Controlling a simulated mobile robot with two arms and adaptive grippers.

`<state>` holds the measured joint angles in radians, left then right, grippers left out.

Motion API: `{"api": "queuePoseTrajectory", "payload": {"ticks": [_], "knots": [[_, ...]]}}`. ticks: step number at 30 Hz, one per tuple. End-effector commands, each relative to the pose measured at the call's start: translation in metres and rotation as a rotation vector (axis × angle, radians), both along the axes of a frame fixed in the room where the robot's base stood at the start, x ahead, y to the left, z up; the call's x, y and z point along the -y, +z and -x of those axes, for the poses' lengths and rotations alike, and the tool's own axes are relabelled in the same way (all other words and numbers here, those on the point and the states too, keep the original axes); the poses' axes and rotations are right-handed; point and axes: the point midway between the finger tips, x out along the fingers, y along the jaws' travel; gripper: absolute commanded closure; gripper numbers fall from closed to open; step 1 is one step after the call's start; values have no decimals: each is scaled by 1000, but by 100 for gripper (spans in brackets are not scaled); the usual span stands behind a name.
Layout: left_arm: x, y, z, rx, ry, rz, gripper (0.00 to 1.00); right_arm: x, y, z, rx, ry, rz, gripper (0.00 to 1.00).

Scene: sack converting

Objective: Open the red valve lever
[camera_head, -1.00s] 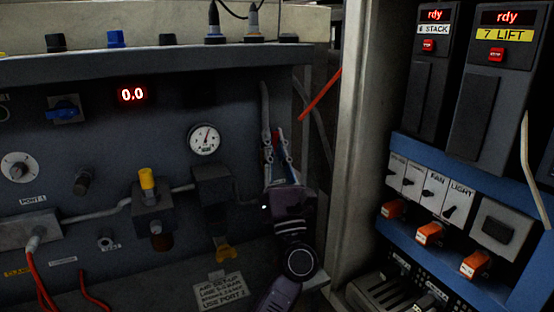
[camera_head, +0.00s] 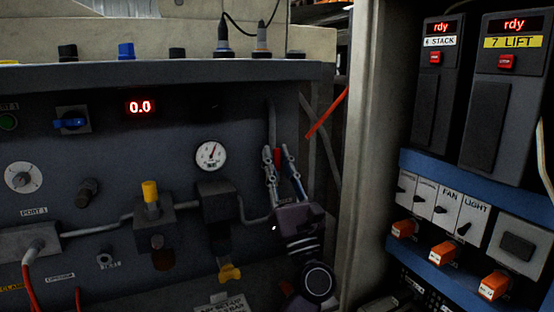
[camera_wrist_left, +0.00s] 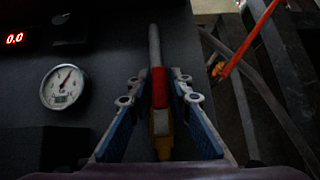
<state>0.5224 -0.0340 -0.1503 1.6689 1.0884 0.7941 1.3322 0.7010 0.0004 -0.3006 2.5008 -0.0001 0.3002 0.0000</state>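The red valve lever (camera_head: 277,157) is on the right part of the dark panel, below a grey vertical pipe. In the left wrist view its red handle (camera_wrist_left: 159,88) stands upright, with a yellow part below it. My left gripper (camera_head: 277,150) is at the lever. In the left wrist view its two blue-padded fingers (camera_wrist_left: 157,92) are apart, one on each side of the handle, with visible gaps. The gripper body hides the lever's lower part in the head view. My right gripper is not in view.
A round gauge (camera_head: 210,156) and a yellow-topped fitting (camera_head: 151,195) are left of the gripper. An orange-red bar (camera_head: 327,112) slants at the right. A pale cabinet post (camera_head: 370,150) and blue-framed switch panel (camera_head: 425,164) stand farther right.

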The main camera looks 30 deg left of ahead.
Motion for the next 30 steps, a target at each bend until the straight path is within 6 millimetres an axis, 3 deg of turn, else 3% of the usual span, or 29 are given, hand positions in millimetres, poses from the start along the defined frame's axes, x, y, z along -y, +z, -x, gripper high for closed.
{"api": "queuePoseTrajectory", "payload": {"ticks": [13, 24, 30], "knots": [[0, 8, 0, 3, -1, 0, 70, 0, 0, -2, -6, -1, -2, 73], [0, 75, 1, 7, -1, 3, 70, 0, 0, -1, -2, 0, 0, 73], [0, 97, 0, 2, -1, 1, 70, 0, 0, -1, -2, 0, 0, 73]]}}
